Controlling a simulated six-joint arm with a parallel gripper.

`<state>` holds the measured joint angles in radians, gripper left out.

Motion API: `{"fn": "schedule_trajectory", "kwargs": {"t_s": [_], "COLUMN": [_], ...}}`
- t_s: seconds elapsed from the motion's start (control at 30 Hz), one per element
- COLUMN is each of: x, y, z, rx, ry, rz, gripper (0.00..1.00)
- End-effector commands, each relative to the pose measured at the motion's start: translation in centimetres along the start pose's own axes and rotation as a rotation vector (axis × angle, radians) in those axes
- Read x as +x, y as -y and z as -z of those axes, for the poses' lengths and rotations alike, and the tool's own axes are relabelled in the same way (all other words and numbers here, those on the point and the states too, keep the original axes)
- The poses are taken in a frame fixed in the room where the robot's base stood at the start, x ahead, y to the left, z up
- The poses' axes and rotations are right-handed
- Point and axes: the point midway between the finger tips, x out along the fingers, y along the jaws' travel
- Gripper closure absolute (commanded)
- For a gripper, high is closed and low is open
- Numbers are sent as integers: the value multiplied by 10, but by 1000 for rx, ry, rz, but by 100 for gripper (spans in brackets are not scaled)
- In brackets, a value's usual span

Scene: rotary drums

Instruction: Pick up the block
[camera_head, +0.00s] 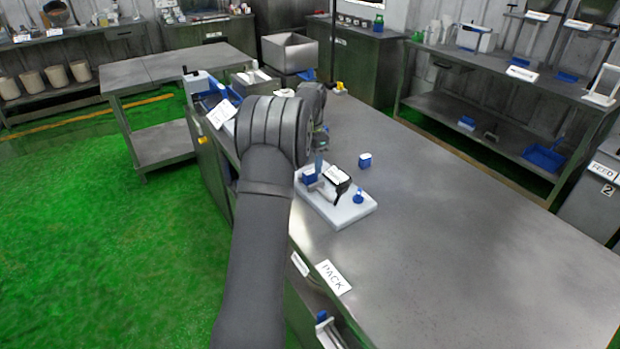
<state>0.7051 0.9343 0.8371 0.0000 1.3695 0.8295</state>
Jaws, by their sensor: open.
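A small blue block (365,160) with a pale mark sits on the grey metal table, just behind the white board. Another small blue block-like piece (309,176) is on the white board (345,211), at the left of a dark device with a white label (338,178). The view does not show which one is the task's block. My gripper (321,148) is small and partly hidden behind my arm. It is above the board's back left end, left of the blue block on the table and apart from it. Its jaws are open, with nothing visibly held.
A blue knob (358,196) stands at the board's right side. A grey bin (290,52) and a blue tray (212,101) are farther back. The table (460,220) is clear to the right and front. Shelves (500,75) stand along the right wall.

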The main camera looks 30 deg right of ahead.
Motion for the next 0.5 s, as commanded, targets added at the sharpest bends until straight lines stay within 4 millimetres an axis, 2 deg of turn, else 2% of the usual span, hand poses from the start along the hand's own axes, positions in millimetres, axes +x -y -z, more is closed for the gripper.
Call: {"fn": "schedule_trajectory", "kwargs": {"t_s": [0.1,0.2,0.5], "x": [20,30,34], "y": [1,1,2], "z": [-5,-4,-4], "rx": [0,0,1], "ry": [3,1,0], "rz": [-3,-1,-1], "gripper": [47,47,47]}}
